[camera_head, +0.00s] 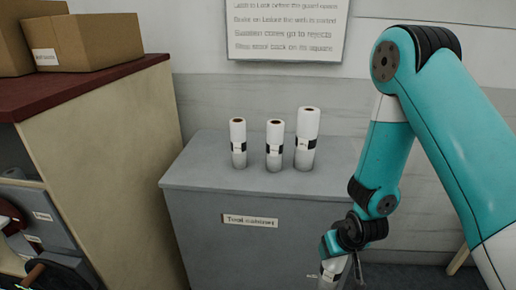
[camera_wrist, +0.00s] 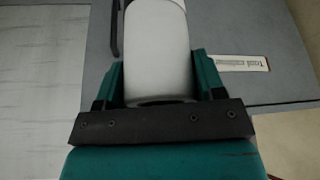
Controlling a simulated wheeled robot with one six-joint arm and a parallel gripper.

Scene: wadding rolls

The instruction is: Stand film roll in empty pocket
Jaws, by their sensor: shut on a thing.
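My gripper (camera_head: 342,266) is low at the bottom edge of the head view, in front of the grey cabinet. It is shut on a white roll (camera_head: 331,272), which is partly cut off by the frame. In the wrist view my gripper (camera_wrist: 158,72) has its teal fingers on both sides of the white roll (camera_wrist: 158,50), whose far end runs out of the frame. Three other white rolls with black bands stand upright on the cabinet top: a left one (camera_head: 238,140), a middle one (camera_head: 274,143) and a taller right one (camera_head: 307,135). I cannot make out an empty pocket.
The grey cabinet (camera_head: 220,250) carries a label plate (camera_head: 250,221). A beige unit with a dark red top (camera_head: 90,85) stands at left, with cardboard boxes (camera_head: 85,42) on it. A text sign (camera_head: 287,28) hangs on the wall. The cabinet top's front left is clear.

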